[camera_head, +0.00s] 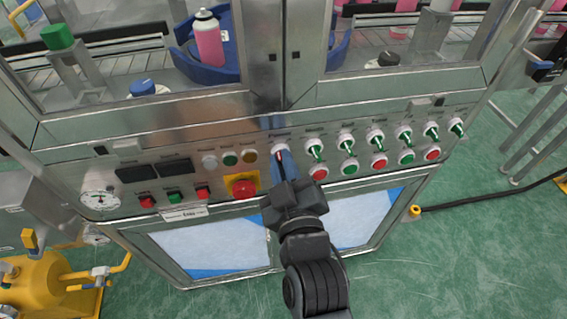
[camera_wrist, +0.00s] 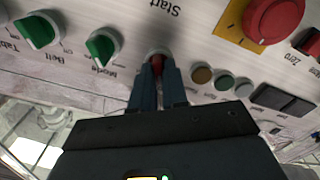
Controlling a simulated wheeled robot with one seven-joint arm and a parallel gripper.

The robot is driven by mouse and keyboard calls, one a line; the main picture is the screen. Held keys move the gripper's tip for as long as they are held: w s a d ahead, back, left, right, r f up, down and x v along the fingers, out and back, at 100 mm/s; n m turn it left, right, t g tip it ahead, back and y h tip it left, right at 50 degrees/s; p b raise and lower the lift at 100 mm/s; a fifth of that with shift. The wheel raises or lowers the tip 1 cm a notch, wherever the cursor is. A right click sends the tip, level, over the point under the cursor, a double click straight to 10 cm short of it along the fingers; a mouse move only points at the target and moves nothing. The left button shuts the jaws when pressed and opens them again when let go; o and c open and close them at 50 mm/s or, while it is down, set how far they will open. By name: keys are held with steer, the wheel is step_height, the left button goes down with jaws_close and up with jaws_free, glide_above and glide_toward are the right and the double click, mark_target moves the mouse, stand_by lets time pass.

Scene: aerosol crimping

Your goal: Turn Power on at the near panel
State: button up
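The near panel (camera_head: 128,210) is a steel front with a row of knobs, lamps and buttons. A red selector knob (camera_wrist: 157,64) with a pale round collar sits between the fingertips of my gripper (camera_wrist: 158,78) in the wrist view. The blue fingers lie close on both sides of it and appear shut on it. In the head view my gripper (camera_head: 281,158) reaches the same knob, left of the green-handled knobs, and covers most of it. The small label above it is too blurred to read surely. Which way the knob points is hard to tell.
A red mushroom button (camera_head: 243,189) on a yellow plate is just left of my gripper. Green selector knobs (camera_head: 317,150) stand in a row to the right, with red and green buttons below. Round lamps (camera_head: 230,158) are close on the left.

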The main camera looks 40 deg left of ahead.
jaws_close()
steer(key=shift+w+d+m+p, duration=0.1)
steer(key=shift+m+p, duration=0.4)
steer(key=shift+m, duration=2.4)
steer(key=shift+w+d+m+p, duration=0.1)
steer(key=shift+m+p, duration=0.4)
steer(key=shift+m, duration=2.7)
